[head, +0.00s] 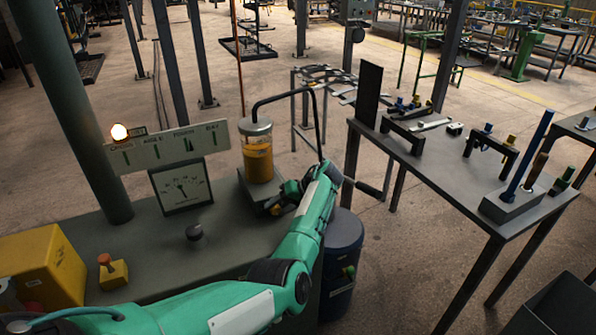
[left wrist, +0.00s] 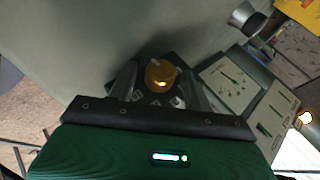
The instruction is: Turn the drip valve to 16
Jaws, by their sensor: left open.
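The drip valve shows in the left wrist view as a round amber knob (left wrist: 160,74) with a pale mark on top. It sits on a dark plate with small pale number labels, too small to read. My left gripper (left wrist: 157,85) is open, with one finger on each side of the knob; whether they touch it I cannot tell. In the head view my left gripper (head: 277,202) is at the foot of a glass jar of amber liquid (head: 258,160), and mostly hides the valve. My right gripper is not in view.
A gauge with a needle (head: 182,188) and a labelled sign board (head: 165,150) with a lit lamp (head: 119,132) stand left of the jar. A black knob (head: 194,232) and a yellow box (head: 42,268) are on the bench. A blue drum (head: 343,240) stands right of my arm.

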